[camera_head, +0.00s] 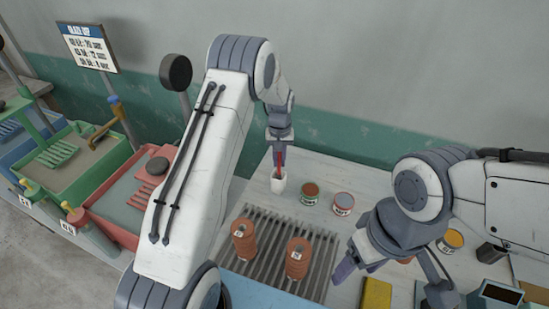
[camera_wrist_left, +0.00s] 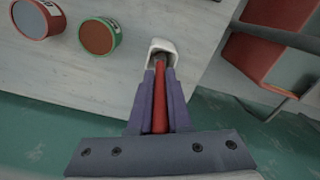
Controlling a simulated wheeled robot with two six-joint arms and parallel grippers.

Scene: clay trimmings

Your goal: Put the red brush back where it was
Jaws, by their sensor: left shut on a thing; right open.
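The red brush (camera_wrist_left: 160,98) is upright between the purple fingers of my left gripper (camera_wrist_left: 161,76). In the head view the brush (camera_head: 281,158) shows as a thin red strip below my left gripper (camera_head: 280,146), over a small white cup (camera_head: 278,186). In the left wrist view its dark lower end lies at the mouth of the white cup (camera_wrist_left: 163,44); how deep it reaches inside is hidden. My right gripper (camera_head: 356,270) is open at the right of the slatted rack, away from the brush.
Two open cans, one green-rimmed (camera_head: 310,195) and one red-rimmed (camera_head: 343,203), stand right of the cup. A slatted rack (camera_head: 265,226) holds two reddish-brown ribbed pieces (camera_head: 243,240). A yellow block (camera_head: 376,293) lies at the front. Coloured bins (camera_head: 88,165) stand at left.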

